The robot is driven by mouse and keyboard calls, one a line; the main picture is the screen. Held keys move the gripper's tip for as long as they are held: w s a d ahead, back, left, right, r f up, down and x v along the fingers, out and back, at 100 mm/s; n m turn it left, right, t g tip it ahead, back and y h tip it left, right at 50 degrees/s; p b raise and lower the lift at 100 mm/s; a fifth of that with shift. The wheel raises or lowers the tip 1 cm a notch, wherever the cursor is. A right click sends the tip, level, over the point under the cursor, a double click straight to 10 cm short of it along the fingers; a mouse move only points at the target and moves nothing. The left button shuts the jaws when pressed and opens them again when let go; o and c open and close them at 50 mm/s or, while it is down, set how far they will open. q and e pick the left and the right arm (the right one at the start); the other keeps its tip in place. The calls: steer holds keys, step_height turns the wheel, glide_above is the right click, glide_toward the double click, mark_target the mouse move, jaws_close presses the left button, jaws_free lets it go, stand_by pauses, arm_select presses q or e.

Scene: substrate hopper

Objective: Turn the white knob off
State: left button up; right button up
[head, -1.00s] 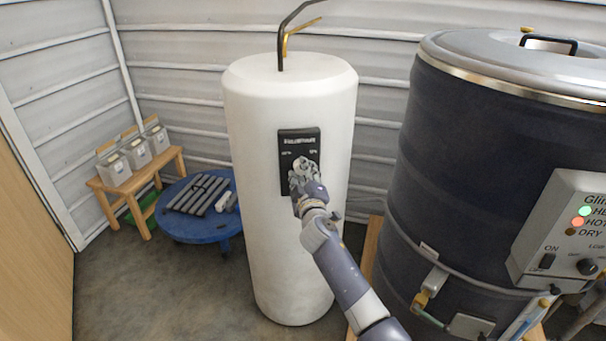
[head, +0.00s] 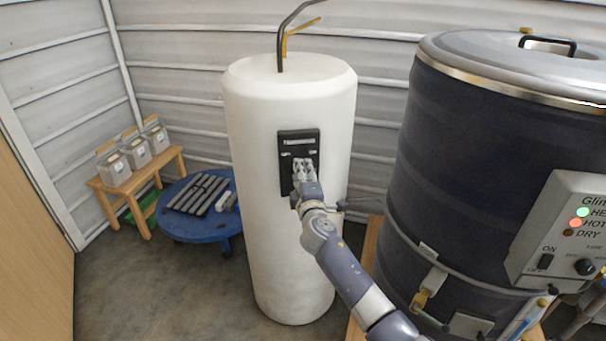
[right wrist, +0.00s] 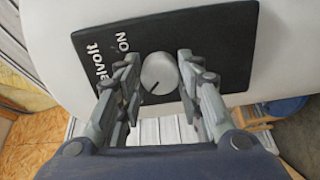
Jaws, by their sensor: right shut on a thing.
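The white knob (right wrist: 160,73) sits on a black panel (right wrist: 225,40) on the front of the white tank (head: 290,240). In the right wrist view the knob is round and pale, with a dark pointer line toward the lower left and the word ON beside it. My right gripper (right wrist: 158,80) has one finger on each side of the knob and is shut on it. In the head view the gripper (head: 304,168) covers the knob, at the lower middle of the panel (head: 285,178). My left gripper is not in view.
A large dark drum (head: 460,180) with a grey control box (head: 535,240) stands close on the right of my arm. A blue round table (head: 180,230) with dark bars and a wooden stand (head: 140,190) with grey boxes are at the left. Floor at front left is clear.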

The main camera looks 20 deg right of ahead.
steer(key=shift+f, duration=0.1)
steer(key=o, duration=1.1)
steer(key=shift+c, duration=0.2)
steer(key=s+a, duration=0.2)
steer(key=s, duration=0.9)
steer(key=shift+s, duration=0.4)
